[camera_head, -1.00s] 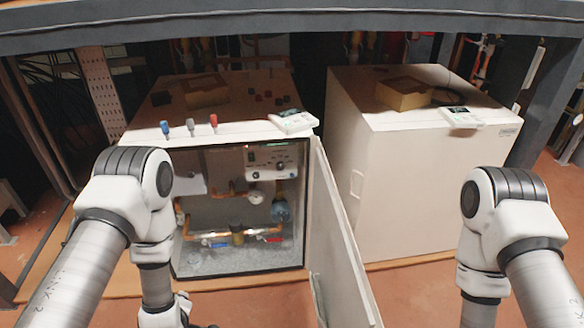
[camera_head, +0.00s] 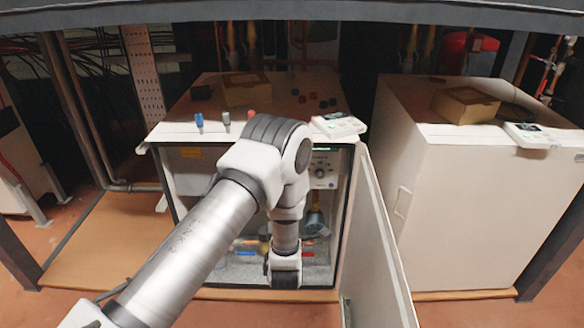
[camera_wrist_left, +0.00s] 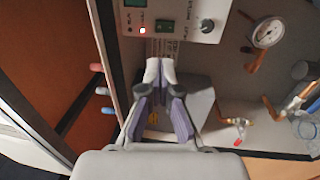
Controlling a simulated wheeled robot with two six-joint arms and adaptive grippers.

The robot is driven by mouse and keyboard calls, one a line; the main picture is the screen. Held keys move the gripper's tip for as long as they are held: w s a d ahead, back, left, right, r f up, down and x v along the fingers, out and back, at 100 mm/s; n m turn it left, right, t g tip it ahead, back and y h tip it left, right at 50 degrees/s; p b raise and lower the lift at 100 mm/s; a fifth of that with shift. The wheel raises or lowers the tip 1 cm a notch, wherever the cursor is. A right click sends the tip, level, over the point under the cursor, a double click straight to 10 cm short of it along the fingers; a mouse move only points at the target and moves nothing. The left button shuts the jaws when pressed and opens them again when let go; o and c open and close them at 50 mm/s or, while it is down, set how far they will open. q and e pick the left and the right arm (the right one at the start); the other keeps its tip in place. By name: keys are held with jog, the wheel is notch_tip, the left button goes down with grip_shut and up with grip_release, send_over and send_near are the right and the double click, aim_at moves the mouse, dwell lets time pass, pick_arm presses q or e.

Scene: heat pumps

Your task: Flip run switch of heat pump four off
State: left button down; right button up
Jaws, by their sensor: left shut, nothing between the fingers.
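The open heat pump (camera_head: 165,135) stands at the centre of the head view, with its door (camera_head: 385,245) swung out to the right. Its white control panel (camera_head: 327,172) is partly hidden behind my left arm. In the left wrist view the panel (camera_wrist_left: 185,8) is at the top, with a lit red lamp (camera_wrist_left: 143,31), a dark green rocker switch (camera_wrist_left: 163,26) and a black knob (camera_wrist_left: 207,26). My left gripper (camera_wrist_left: 160,66) is shut and empty, its fingertips just below the panel in that view. I cannot tell whether they touch it. My right gripper is not in view.
A second, closed heat pump (camera_head: 470,200) stands to the right. Pipes and a gauge (camera_wrist_left: 268,33) fill the cabinet.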

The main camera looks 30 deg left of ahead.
pick_arm(q)
jog(key=b+x, duration=0.1)
jog(key=x, duration=1.3)
jog(key=shift+b, duration=0.35)
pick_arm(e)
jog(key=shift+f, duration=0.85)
pick_arm(q)
jog(key=shift+s, duration=0.1)
jog(key=shift+a, duration=0.1)
